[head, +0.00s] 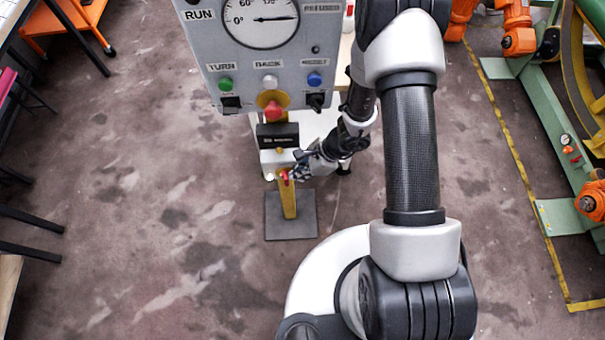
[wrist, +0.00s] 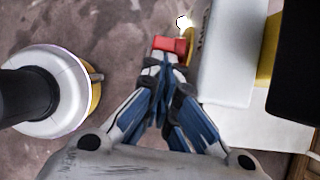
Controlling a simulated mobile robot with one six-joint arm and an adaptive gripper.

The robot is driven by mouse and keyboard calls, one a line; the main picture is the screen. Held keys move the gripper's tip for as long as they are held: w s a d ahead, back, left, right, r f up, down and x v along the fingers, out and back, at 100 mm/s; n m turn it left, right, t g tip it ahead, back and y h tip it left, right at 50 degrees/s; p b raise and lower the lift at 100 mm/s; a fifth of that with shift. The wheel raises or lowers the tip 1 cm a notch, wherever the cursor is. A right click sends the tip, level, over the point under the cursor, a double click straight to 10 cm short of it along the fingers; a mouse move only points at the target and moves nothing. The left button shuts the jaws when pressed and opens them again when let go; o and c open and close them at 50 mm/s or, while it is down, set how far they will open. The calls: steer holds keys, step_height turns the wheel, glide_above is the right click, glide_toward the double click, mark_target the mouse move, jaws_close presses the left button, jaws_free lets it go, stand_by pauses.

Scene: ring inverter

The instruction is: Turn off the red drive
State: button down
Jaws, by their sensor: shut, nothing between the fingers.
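A small red part (head: 284,176) sits near the top of a short yellow post, below the control panel. It also shows in the wrist view (wrist: 170,45), just past my fingertips. I cannot tell for certain that it is the red drive's switch. My gripper (head: 301,168) reaches it from the right. In the wrist view my gripper (wrist: 160,66) has its fingertips together with nothing held, at or against the red part; contact is unclear. A larger red knob (head: 272,110) on a yellow mount is on the panel above.
The grey control panel (head: 226,58) has a dial and green, white and blue buttons. A black box (head: 278,136) is below it, close above my gripper. The post stands on a dark floor plate (head: 291,229). Green and orange machinery (head: 560,150) is at right.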

steer(key=shift+a+r+b, duration=0.45)
steer(key=shift+a+b, duration=0.15)
steer(key=shift+b, duration=0.05)
stand_by(1.0)
steer(key=shift+r, duration=0.15)
stand_by(1.1)
steer(key=shift+r+p, duration=0.5)
steer(key=shift+r, duration=0.15)
steer(key=d+f+p+v, duration=0.1)
steer(key=p+v, duration=0.4)
steer(key=v, duration=0.8)
steer(key=shift+d, duration=0.5)
steer(key=shift+f, duration=0.15)
